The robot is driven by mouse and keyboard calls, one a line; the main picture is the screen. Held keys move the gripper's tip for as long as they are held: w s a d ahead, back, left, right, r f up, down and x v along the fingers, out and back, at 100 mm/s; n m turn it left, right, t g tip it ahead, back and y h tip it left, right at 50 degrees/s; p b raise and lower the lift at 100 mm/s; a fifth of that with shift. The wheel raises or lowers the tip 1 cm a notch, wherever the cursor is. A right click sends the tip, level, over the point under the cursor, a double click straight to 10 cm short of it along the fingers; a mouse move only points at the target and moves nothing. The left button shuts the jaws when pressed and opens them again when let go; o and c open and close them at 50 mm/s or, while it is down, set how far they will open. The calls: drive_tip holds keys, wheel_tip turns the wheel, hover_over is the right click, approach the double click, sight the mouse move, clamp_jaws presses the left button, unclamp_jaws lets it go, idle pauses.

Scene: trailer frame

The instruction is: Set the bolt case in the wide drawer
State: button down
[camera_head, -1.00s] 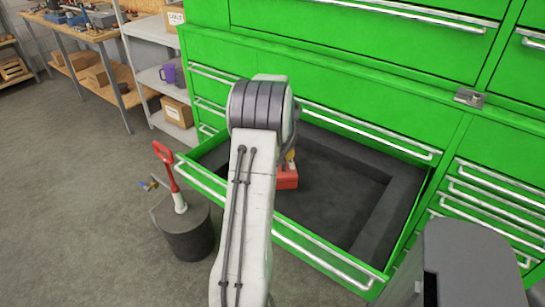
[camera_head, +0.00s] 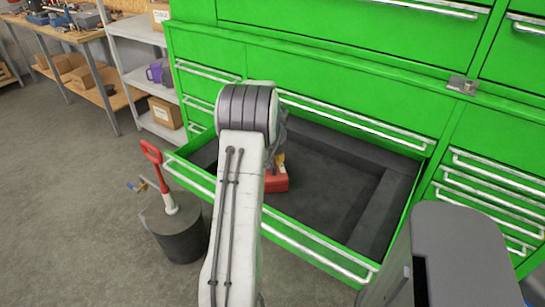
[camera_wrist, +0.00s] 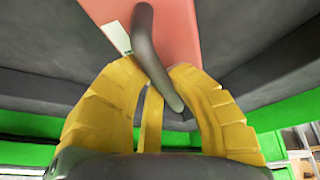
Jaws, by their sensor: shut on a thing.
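The bolt case is a red box (camera_head: 277,181), partly hidden behind my arm in the head view. It is within the outline of the open wide drawer (camera_head: 275,230), towards its left side. Whether it touches the drawer floor I cannot tell. In the wrist view the case (camera_wrist: 180,22) shows its pinkish-red face, a pale label and a dark bar handle (camera_wrist: 152,50). My gripper (camera_wrist: 152,85) has its yellow fingers closed around that handle. In the head view only a bit of yellow finger shows beside the arm.
The drawer has dark grey lining and free floor right of the case. The green cabinet (camera_head: 300,65) rises behind it. A dark round bin (camera_head: 180,235) with a red-handled tool stands left of the drawer. Shelves (camera_head: 135,80) and a workbench (camera_head: 75,32) lie further left.

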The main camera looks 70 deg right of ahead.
drive_tip(key=c, duration=1.2)
unclamp_jaws()
drive_tip(key=shift+a+r, duration=0.1)
drive_tip(key=shift+r, duration=0.3)
drive_tip(key=b+v, duration=0.1)
drive_tip(key=v, duration=1)
drive_tip(key=shift+s+a+r, duration=0.1)
drive_tip(key=shift+a+r, duration=0.05)
